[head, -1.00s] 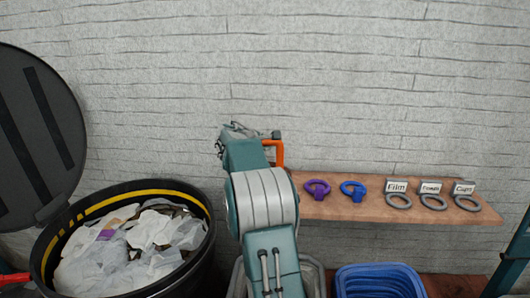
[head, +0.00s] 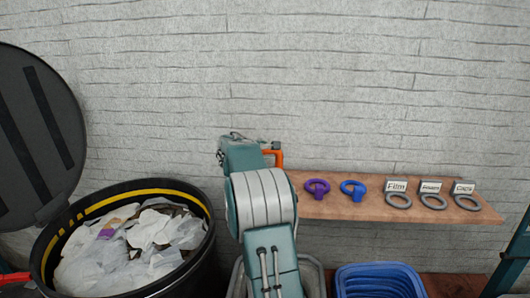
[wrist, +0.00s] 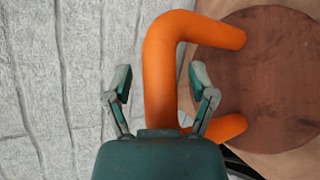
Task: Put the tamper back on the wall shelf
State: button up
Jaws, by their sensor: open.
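The tamper has a thick orange handle (wrist: 158,70) and a round brown wooden disc (wrist: 275,75). In the wrist view the disc lies over a lighter wooden surface, apparently the shelf; contact cannot be seen clearly. My gripper (wrist: 160,85) is open, with one finger on each side of the orange handle's bar. In the head view the orange handle (head: 279,157) shows above the left end of the wall shelf (head: 330,208), and my arm hides the disc. My gripper is mostly hidden behind my arm there.
On the shelf to the right stand a purple ring (head: 317,189), a blue ring (head: 353,190) and several grey rings with labels (head: 398,201). A black bin with white waste (head: 208,240) is at left, its lid raised. Blue crates (head: 380,282) sit below the shelf.

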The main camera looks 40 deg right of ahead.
jog(key=s+a+r+m+y, duration=0.1)
jog(key=s+a+r, duration=0.25)
jog(key=a, duration=0.65)
jog(key=s+a+r+m+y, duration=0.1)
jog(key=s+a+r, duration=0.25)
jog(key=a, duration=0.55)
jog(key=s+a+f+m+t+y, duration=0.1)
jog(key=s+a+f+y, duration=0.2)
jog(key=s+a, duration=0.5)
jog(key=s+a+f+m+t+y, duration=0.1)
jog(key=s+a+f+m+y, duration=0.1)
jog(key=s+a, duration=0.6)
jog(key=s+a+f+m+t+y, duration=0.1)
jog(key=s+a+f+y, duration=0.3)
jog(key=a, duration=0.9)
jog(key=s+m+y, duration=0.1)
jog(key=s+y, duration=0.1)
jog(key=s, duration=0.2)
jog(key=shift+s+f, duration=0.3)
jog(key=shift+s, duration=0.05)
